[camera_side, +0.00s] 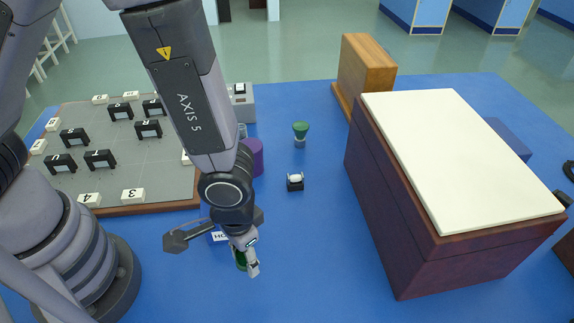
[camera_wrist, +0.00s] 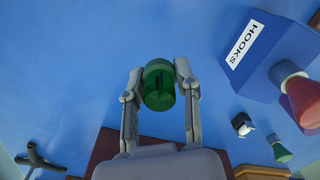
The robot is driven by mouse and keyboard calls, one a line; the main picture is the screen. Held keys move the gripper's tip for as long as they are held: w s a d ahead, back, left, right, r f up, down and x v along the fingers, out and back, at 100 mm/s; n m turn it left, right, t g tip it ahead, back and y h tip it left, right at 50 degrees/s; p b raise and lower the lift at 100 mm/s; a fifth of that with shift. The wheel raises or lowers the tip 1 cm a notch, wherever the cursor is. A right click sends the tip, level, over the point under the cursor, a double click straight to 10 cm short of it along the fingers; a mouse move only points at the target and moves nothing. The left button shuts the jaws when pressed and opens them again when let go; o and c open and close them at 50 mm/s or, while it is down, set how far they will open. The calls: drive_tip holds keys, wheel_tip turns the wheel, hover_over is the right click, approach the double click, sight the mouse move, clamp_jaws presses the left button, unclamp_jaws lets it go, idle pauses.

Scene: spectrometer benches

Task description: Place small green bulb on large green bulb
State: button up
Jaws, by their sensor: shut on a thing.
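My gripper (camera_wrist: 158,87) is shut on a green bulb, taken as the small green bulb (camera_wrist: 158,90), with one finger on each side. In the side view my gripper (camera_side: 247,262) is low over the blue table at the front, and the held bulb (camera_side: 240,260) is partly hidden by the fingers. Its height above the table is hard to tell. Another green bulb (camera_side: 301,128), taken as the large one, stands upright on a pale neck farther back and to the right. It also shows at the lower right of the wrist view (camera_wrist: 282,153), apart from my gripper.
A small black-and-white block (camera_side: 295,182) stands in front of the standing bulb. A purple cylinder (camera_side: 256,158) is partly behind my arm. A large dark wooden box with a cream top (camera_side: 450,140) fills the right. A grey board (camera_side: 90,165) holds several blocks at left.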

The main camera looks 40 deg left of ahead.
drive_tip(key=w+a+r+n, duration=0.2)
drive_tip(key=w+a+n, duration=0.15)
drive_tip(key=w, duration=0.45)
drive_tip(key=w+a+r+n, duration=0.2)
drive_tip(key=w+n, duration=0.3)
drive_tip(key=w, duration=0.3)
drive_tip(key=w+a+r+n, duration=0.6)
drive_tip(key=w+a+n, duration=0.3)
drive_tip(key=a, duration=0.4)
drive_tip(key=m, duration=0.1)
hover_over(301, 125)
drive_tip(key=f, duration=0.8)
drive_tip(key=shift+s+a+f, duration=0.2)
drive_tip(key=shift+s+f, duration=0.15)
drive_tip(key=shift+f, duration=0.05)
drive_tip(key=shift+w+d+f, duration=0.1)
drive_tip(key=shift+w+f, duration=0.35)
drive_tip(key=shift+f, duration=1.55)
drive_tip(key=shift+f, duration=0.15)
